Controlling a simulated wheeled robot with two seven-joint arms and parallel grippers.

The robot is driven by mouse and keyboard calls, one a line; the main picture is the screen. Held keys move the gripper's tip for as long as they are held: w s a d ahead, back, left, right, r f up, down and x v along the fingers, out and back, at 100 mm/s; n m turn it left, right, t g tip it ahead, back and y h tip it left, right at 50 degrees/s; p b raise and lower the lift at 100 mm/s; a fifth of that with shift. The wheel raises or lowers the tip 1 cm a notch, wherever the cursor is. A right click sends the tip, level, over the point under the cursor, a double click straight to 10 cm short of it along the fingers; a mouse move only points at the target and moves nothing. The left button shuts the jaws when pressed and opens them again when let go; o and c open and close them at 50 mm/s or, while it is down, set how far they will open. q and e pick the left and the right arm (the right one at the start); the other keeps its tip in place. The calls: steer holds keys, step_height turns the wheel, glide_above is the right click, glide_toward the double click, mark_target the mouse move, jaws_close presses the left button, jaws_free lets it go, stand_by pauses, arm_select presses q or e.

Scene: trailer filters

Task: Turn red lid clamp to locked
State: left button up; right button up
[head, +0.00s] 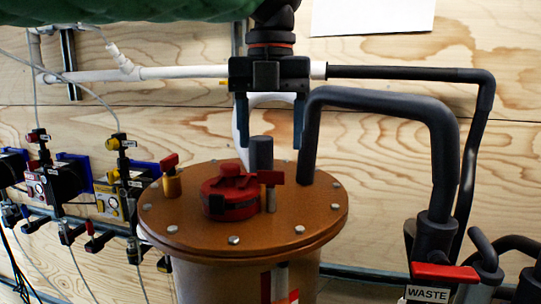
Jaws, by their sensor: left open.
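The red lid clamp (229,196) is a round red fitting with a raised grip, left of centre on the brown lid (200,234) of a vessel. A red bar (271,177) sits beside it on a short grey post. I cannot tell from this view whether the clamp is locked. My left gripper (270,146) hangs down above the back of the lid, fingers apart and empty. It is above and to the right of the clamp. A dark grey cylinder (261,153) shows between and below its fingertips. My right gripper is not in view.
A thick dark pipe (385,98) arches from the lid to the right, close beside the gripper. A brass valve with a red handle (171,180) stands on the lid's left. Valves and tubing line the left; a red WASTE handle (444,273) is at lower right.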

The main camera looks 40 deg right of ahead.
arm_select(q)
steer(key=shift+r, duration=1.3)
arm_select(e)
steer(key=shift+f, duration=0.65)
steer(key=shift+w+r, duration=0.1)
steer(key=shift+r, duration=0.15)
